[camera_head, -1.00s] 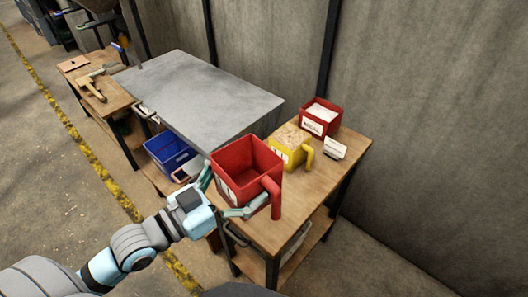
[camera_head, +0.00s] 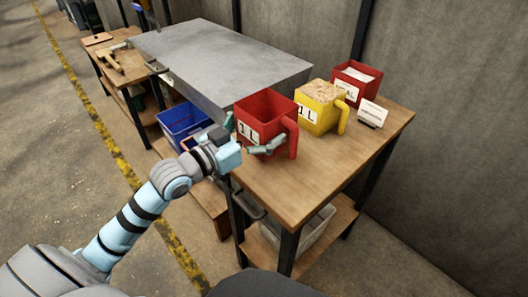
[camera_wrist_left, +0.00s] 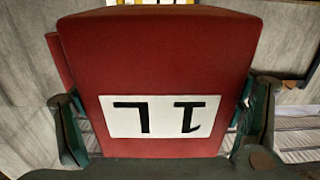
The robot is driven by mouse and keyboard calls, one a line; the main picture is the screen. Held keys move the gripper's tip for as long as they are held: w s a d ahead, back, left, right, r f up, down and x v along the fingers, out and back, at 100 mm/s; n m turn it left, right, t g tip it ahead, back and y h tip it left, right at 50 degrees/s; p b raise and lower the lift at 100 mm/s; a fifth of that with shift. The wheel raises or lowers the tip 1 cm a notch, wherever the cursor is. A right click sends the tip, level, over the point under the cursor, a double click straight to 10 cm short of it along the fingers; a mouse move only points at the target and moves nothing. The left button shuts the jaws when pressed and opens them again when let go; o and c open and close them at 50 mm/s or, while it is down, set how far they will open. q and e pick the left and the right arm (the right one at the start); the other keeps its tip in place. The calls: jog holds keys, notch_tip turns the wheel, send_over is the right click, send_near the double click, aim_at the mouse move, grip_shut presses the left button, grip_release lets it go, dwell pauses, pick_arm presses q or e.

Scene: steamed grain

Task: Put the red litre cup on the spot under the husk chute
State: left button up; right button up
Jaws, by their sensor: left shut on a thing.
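The red litre cup (camera_head: 268,108) has a white "1L" label and a handle on its right side. My left gripper (camera_head: 250,140) is shut on the red cup, with a finger on either side of it. The cup looks upright, at the near left part of the wooden table; I cannot tell whether its base touches the table top. In the left wrist view the red cup (camera_wrist_left: 160,65) fills the middle between the fingers, its label upside down. I see no husk chute or marked spot that I can make out. My right gripper is not in view.
A yellow litre cup (camera_head: 309,117) full of grain stands right behind the red cup. A red box (camera_head: 369,85) with white contents and a small white card (camera_head: 371,112) are beyond it. A grey metal-topped bench (camera_head: 220,57) adjoins at left, with a blue crate (camera_head: 182,124) below. The table's front right (camera_head: 330,160) is clear.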

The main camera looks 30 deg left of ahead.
pick_arm(q)
notch_tip(320, 180, down, 5)
jog(key=shift+f+b, duration=0.1)
jog(key=shift+b, duration=1.1)
jog(key=shift+f, duration=0.15)
jog(key=o, duration=1.1)
jog(key=shift+s, duration=0.1)
